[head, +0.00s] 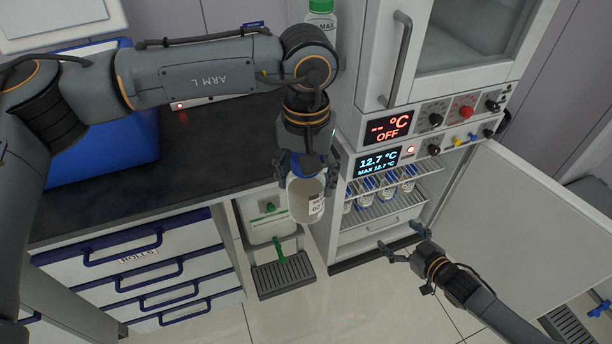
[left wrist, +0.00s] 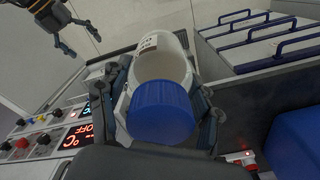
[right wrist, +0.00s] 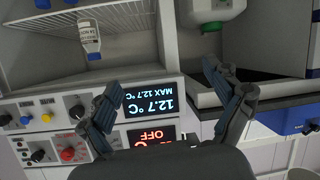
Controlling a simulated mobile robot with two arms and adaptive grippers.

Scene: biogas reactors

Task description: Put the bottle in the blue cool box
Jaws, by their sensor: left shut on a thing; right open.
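A whitish bottle (head: 306,204) with a label hangs from my left gripper (head: 304,168), in front of the counter edge. The left wrist view shows its blue cap (left wrist: 160,112) and pale body (left wrist: 165,58) between the shut fingers. The blue cool box (head: 110,150) stands on the dark counter at the left, partly hidden behind my left arm; a blue part of it shows at the right of the left wrist view (left wrist: 297,142). My right gripper (head: 402,254) is open and empty, in front of the open fridge; its spread fingers also show in the right wrist view (right wrist: 170,105).
The fridge door (head: 520,210) stands open at the right, with several blue-capped bottles (head: 388,183) on a wire rack inside. Display panels (head: 388,128) sit above. Drawers with blue handles (head: 150,270) are below the counter (head: 190,160). A green-capped bottle (head: 320,18) stands at the back.

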